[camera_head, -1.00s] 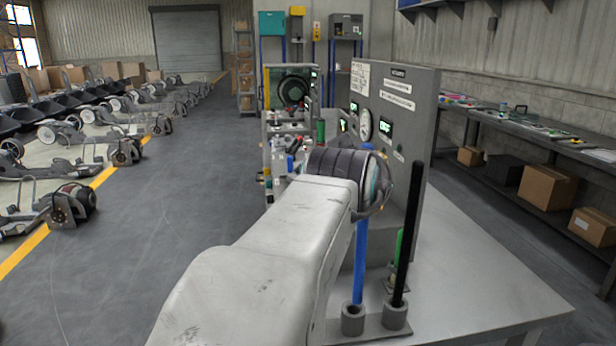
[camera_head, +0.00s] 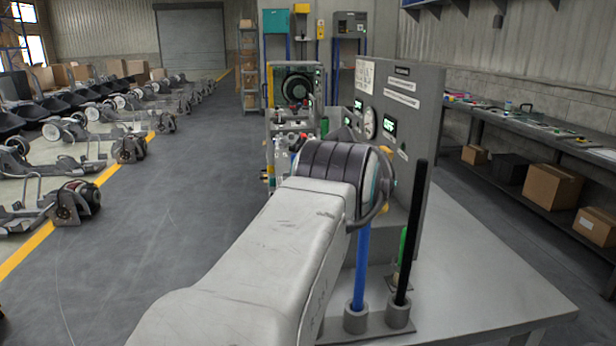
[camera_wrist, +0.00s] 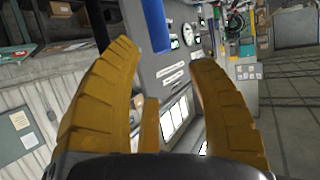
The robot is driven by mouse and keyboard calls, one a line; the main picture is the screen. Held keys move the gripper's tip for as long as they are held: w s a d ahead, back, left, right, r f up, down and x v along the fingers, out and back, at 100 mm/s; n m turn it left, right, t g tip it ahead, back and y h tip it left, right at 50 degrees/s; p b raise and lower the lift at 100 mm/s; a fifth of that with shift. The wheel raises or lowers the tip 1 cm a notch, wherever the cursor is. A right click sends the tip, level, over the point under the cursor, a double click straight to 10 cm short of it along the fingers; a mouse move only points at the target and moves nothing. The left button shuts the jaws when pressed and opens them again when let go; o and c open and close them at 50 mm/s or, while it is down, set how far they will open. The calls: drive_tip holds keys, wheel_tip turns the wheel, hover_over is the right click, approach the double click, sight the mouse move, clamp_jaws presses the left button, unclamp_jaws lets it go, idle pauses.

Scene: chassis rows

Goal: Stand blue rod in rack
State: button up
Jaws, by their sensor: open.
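The blue rod (camera_head: 361,265) stands upright with its lower end in a grey round socket (camera_head: 356,319) of the rack at the table's front. My wrist hides its upper end in the head view. In the wrist view the blue rod (camera_wrist: 157,24) shows at the top, between and beyond my fingertips. In the head view my gripper is mostly hidden behind my wrist, close to the rod's top.
A black rod (camera_head: 411,235) stands in the adjacent socket (camera_head: 399,313), right of the blue one. A green rod (camera_head: 402,245) stands behind it. A grey panel (camera_head: 425,110) with gauges rises behind the rods. The table's right side (camera_head: 490,275) is clear.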

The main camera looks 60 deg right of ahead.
drive_tip(key=v, duration=0.8)
drive_tip(key=shift+a, duration=0.3)
drive_tip(key=shift+r, duration=0.2)
